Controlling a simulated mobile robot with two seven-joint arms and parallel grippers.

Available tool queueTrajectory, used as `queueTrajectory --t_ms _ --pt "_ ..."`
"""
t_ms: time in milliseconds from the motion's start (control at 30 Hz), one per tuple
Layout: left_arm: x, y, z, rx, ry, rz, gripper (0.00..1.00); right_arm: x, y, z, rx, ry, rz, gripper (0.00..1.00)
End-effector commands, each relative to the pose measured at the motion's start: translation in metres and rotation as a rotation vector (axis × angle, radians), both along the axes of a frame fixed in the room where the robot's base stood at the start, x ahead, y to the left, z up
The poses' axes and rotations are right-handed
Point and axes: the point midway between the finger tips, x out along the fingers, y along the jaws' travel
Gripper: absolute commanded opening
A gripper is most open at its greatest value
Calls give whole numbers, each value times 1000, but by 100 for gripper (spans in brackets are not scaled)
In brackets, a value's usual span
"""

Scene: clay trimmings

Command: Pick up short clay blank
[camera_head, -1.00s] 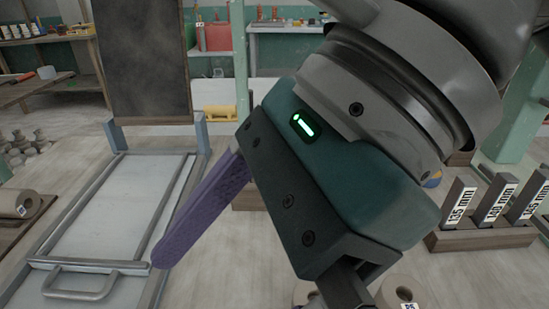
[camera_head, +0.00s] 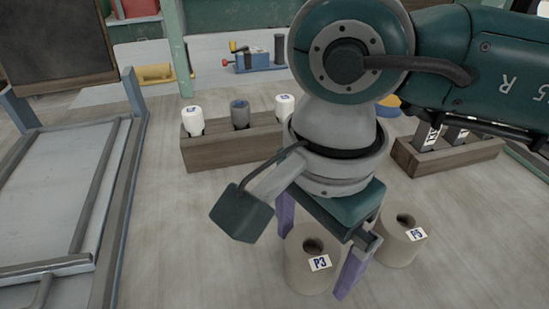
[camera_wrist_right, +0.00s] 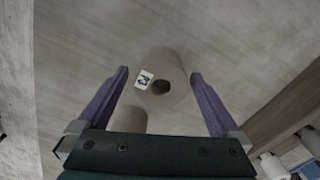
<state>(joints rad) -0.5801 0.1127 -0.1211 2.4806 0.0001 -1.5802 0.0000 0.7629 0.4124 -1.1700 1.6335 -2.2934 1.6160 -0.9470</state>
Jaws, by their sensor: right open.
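Two grey-beige clay blanks with holes in their tops stand on the table. The blank labelled P3 (camera_head: 303,278) is on the left, and the one labelled P5 (camera_head: 402,250) is close on its right. My right gripper (camera_head: 318,247) points down with its purple fingers spread, one to each side of P3 in the picture. In the right wrist view P3 (camera_wrist_right: 172,93) shows between the open fingers (camera_wrist_right: 159,76), with no visible contact. A second blank (camera_wrist_right: 129,119) shows there, partly hidden by the gripper body. My left gripper is out of view.
A wooden rack (camera_head: 232,148) with white and grey pieces stands behind the gripper. Another wooden rack (camera_head: 455,157) with labelled dark blocks stands at the right, partly behind my arm. A metal-framed panel (camera_head: 45,200) lies at the left. The table between is clear.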

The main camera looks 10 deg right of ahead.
Motion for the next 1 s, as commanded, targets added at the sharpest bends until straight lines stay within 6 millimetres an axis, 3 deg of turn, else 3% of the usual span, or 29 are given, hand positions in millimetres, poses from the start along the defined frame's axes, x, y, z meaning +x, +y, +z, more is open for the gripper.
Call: queueTrajectory --t_ms 100,333,1000 --pt "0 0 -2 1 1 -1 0 0 0 -11 0 1 -1 100" --pt "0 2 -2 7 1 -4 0 0 0 -12 0 -1 0 100" --pt "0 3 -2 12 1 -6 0 0 0 -12 0 -1 0 25"
